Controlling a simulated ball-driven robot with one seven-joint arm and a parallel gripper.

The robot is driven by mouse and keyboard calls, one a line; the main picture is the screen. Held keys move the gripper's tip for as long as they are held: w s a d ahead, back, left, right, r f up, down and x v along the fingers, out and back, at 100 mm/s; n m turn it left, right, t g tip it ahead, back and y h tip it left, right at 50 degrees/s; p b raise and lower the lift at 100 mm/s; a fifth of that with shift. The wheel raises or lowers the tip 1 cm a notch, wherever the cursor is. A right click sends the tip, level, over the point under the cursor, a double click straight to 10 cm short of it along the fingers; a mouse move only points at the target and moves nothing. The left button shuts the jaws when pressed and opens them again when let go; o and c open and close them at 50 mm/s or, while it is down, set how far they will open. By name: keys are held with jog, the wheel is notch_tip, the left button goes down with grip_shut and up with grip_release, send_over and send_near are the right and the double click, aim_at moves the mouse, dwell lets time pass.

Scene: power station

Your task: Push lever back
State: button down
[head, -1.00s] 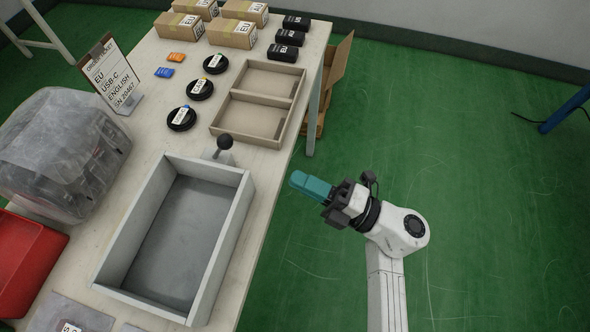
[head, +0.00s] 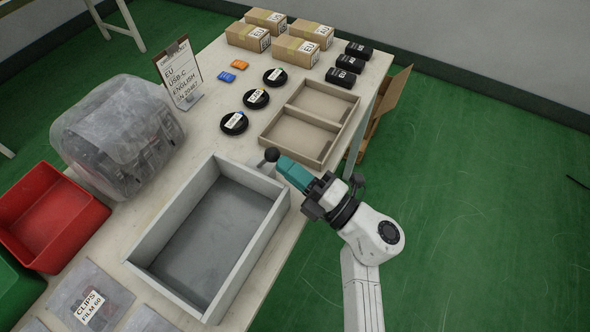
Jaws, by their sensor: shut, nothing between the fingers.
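The lever is a short stem with a black ball knob (head: 271,155) at the far right corner of a grey open-topped box (head: 172,205) on the table. My gripper (head: 281,164) has teal fingers and is shut with nothing held. Its tips are right beside the knob, on the knob's right side in the picture. I cannot tell whether they touch it. The lever's stem and base are partly hidden by the fingers and the box wall.
A cardboard tray with two compartments (head: 352,125) lies just beyond the lever. Black discs (head: 256,99), cartons (head: 295,51) and black packs (head: 340,77) stand farther back. A plastic-covered machine (head: 118,135) and red bin (head: 50,217) are on the left.

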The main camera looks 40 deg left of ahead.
aim_at(271, 156)
jog(key=shift+r, duration=0.1)
jog(key=r+p, duration=0.1)
jog(key=p, duration=0.1)
jog(key=shift+a+h+p, duration=0.2)
jog(key=shift+h+p, duration=0.2)
jog(key=h+p, duration=0.1)
jog(key=p, duration=0.1)
jog(key=a+r+h+p, duration=0.1)
jog(key=p, duration=0.2)
jog(key=a+r+h+p, duration=0.1)
jog(key=p, duration=0.2)
jog(key=shift+s+a+r+n+h, duration=0.15)
jog(key=shift+s+r+n+h, duration=0.05)
jog(key=shift+s+n+h, duration=0.1)
jog(key=shift+s+a+r+p, duration=0.1)
jog(key=shift+s+a+p, duration=0.1)
jog(key=shift+a+p, duration=0.6)
jog(key=shift+s+a+r, duration=0.1)
jog(key=shift+s+a, duration=0.1)
jog(key=shift+a, duration=0.5)
jog(key=shift+s+a+r, duration=0.1)
jog(key=shift+s+a, duration=0.05)
jog(key=shift+a, duration=0.6)
jog(key=shift+s+a+r, duration=0.1)
jog(key=shift+s+a, duration=0.1)
jog(key=shift+a, duration=0.5)
